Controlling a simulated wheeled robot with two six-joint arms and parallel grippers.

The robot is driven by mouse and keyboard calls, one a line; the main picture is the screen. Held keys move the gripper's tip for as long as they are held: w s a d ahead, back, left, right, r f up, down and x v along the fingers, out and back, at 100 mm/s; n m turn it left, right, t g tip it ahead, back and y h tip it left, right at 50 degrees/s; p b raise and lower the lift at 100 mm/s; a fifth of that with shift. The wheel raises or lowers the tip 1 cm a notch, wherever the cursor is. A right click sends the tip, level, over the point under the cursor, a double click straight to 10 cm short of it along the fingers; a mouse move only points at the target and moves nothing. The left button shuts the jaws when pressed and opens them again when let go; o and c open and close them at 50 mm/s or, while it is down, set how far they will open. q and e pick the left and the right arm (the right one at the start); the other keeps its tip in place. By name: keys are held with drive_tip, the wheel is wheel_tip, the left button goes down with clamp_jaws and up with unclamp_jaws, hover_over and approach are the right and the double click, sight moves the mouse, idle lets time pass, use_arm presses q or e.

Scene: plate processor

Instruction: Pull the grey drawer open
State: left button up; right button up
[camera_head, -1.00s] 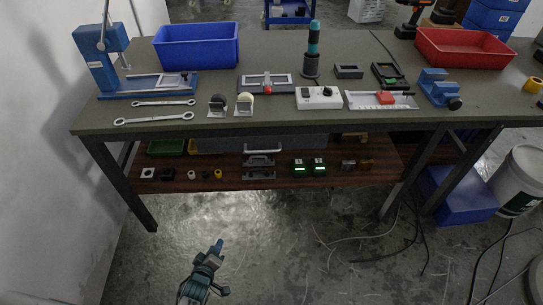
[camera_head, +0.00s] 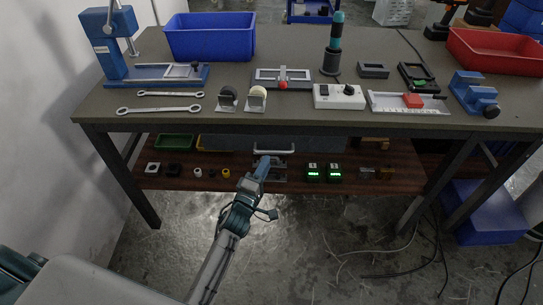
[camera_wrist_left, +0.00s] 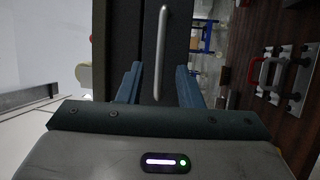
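The grey drawer (camera_head: 225,143) hangs under the workbench top, and its front looks closed. Its pale bar handle (camera_head: 273,152) is on the front in the head view. In the left wrist view the handle (camera_wrist_left: 161,45) runs upright against the dark drawer front (camera_wrist_left: 128,40). My left gripper (camera_head: 263,166) reaches in from below, just in front of the handle. In the left wrist view the gripper's fingers (camera_wrist_left: 158,85) are open, one on each side of the handle's lower end. They do not look closed on it. My right gripper is out of view.
The workbench top (camera_head: 290,105) carries a blue bin (camera_head: 210,38), wrenches, tools and a red bin (camera_head: 497,52). The wooden lower shelf (camera_head: 330,186) holds a green tray (camera_head: 175,141) and several small parts. The floor in front is mostly clear, with loose cables at right.

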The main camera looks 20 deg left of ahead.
use_arm(q)
drive_tip(key=x, duration=0.4)
drive_tip(key=shift+w, duration=0.35)
clamp_jaws()
